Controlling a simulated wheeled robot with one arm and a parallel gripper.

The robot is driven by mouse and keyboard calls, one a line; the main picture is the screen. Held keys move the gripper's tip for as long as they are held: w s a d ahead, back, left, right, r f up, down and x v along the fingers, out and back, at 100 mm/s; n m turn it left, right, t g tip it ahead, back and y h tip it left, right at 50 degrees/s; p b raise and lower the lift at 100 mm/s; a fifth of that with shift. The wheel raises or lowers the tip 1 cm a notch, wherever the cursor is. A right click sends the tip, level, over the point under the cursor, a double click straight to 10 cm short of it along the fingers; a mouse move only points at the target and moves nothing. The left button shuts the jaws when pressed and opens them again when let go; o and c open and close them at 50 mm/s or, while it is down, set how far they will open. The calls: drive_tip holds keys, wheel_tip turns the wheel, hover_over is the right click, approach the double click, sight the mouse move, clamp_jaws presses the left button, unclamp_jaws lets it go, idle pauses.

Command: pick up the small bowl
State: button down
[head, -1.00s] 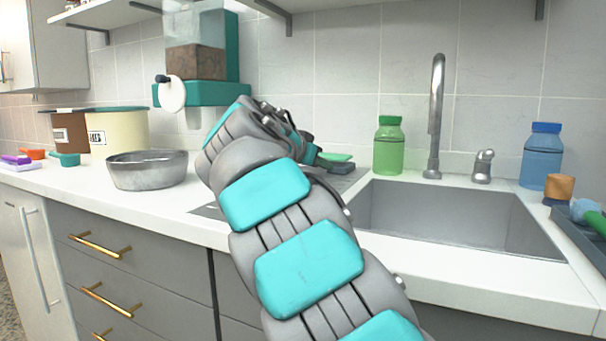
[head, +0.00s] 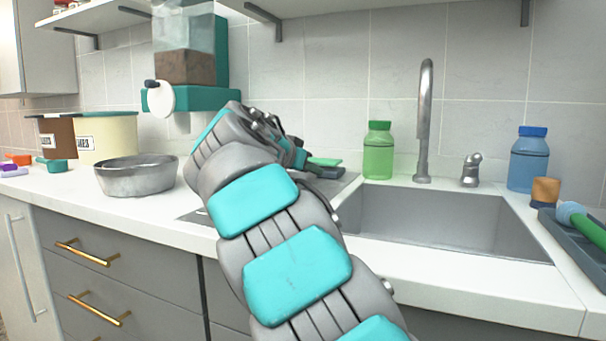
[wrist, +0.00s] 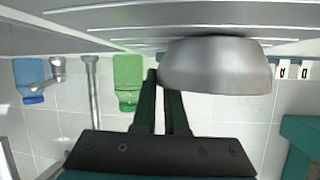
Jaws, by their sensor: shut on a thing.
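In the wrist view, which is upside down, a small grey metal bowl (wrist: 215,68) is large and close, with its rim toward the picture's bottom. My gripper (wrist: 162,85) is shut on its rim at the bowl's left edge. One finger lies outside the bowl's edge; the tip of the other is hidden by the bowl. I cannot tell whether the bowl touches the counter. In the head view my arm hides the gripper and the held bowl.
Another grey bowl (head: 137,178) stands on the counter left of my arm, below a dispenser (head: 190,98). A sink (head: 440,225), faucet (head: 424,120), green bottle (head: 378,152) and blue bottle (head: 528,160) are to the right. Lidded canisters (head: 105,138) stand far left.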

drive_tip(key=shift+r+p, duration=0.35)
drive_tip(key=shift+r, duration=1.45)
drive_tip(key=s, duration=0.5)
drive_tip(key=s+a+r+b, duration=0.1)
drive_tip(key=s, duration=0.4)
drive_tip(key=s+b, duration=0.1)
drive_tip(key=s, duration=0.4)
drive_tip(key=shift+s+a+r, duration=0.25)
drive_tip(key=shift+s+a, duration=0.05)
drive_tip(key=shift+s, duration=0.2)
